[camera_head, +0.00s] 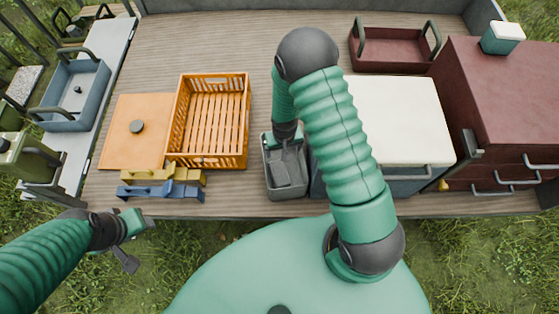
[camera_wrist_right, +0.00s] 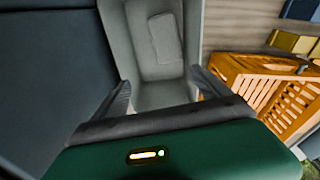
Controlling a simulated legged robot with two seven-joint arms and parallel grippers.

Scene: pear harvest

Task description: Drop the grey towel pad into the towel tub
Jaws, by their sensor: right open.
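The towel tub (camera_head: 269,188) is a grey open box on the deck, between the orange crate and the white-topped cabinet. In the right wrist view the tub (camera_wrist_right: 191,22) lies straight below my right gripper (camera_wrist_right: 160,88). The grey towel pad (camera_wrist_right: 165,38) lies flat on the tub's floor, clear of the tub's walls. My right gripper is open, with its fingers apart over the near end of the tub and nothing between them. In the head view my arm partly hides the tub. My left gripper (camera_head: 138,240) is open and empty over the grass at the lower left.
An orange slatted crate (camera_head: 246,120) stands left of the tub, beside an orange board (camera_head: 118,135). Yellow (camera_head: 160,176) and blue (camera_head: 160,192) tools lie at the front edge. A white-topped cabinet (camera_head: 410,110) stands close right of the tub.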

